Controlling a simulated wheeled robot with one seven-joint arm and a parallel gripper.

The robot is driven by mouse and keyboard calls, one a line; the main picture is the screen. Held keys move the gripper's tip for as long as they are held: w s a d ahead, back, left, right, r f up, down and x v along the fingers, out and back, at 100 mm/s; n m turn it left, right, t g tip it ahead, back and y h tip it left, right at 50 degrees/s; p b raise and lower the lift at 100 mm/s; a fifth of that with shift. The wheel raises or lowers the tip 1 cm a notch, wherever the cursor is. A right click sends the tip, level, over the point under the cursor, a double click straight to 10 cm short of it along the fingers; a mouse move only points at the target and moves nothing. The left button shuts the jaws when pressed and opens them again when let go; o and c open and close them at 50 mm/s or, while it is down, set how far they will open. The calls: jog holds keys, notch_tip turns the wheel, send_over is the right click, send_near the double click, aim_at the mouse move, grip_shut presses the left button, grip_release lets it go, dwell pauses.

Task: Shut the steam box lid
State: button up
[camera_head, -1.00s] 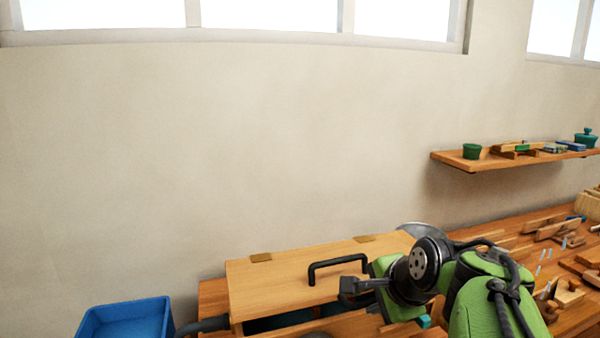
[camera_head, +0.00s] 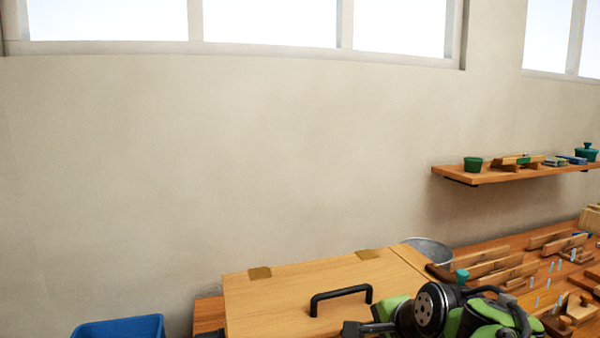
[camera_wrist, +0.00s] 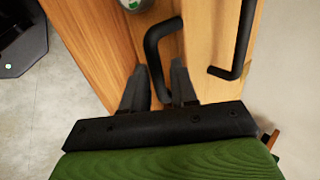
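The steam box lid (camera_head: 285,298) is a pale wooden panel in the head view, with two brass-coloured hinges along its back edge and a black bar handle (camera_head: 341,298). Its front edge is cut off by the frame, so I cannot tell whether it is fully shut. My gripper (camera_head: 353,329) is low in the head view, just in front of the handle. In the wrist view my gripper (camera_wrist: 158,82) has its fingers apart, with one end of a black handle (camera_wrist: 156,52) near and partly between the fingertips. A second black handle (camera_wrist: 241,45) shows to the right.
A blue bin (camera_head: 120,328) stands at lower left. A metal bucket (camera_head: 430,250) is behind the box's right end. The bench (camera_head: 480,241) at right holds several wooden tools and parts. A wall shelf (camera_head: 500,174) hangs above. Grey floor (camera_wrist: 45,120) shows in the wrist view.

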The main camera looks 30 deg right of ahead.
jog(key=shift+r, duration=0.1)
jog(key=p+v, duration=0.4)
jog(key=v, duration=0.3)
jog(key=shift+p, duration=0.35)
jog(key=shift+a, duration=0.1)
dwell(0.6)
jog(key=s+a+f+n+g+y+p, duration=0.1)
jog(key=s+a+n, duration=0.1)
jog(key=a+n, duration=0.8)
jog(key=s+a+f+n+g+y+p, duration=0.1)
jog(key=s+a+n+p, duration=0.1)
jog(key=a+n, duration=0.9)
jog(key=shift+a+f, duration=0.2)
jog(key=shift+f, duration=0.1)
jog(key=shift+s, duration=0.1)
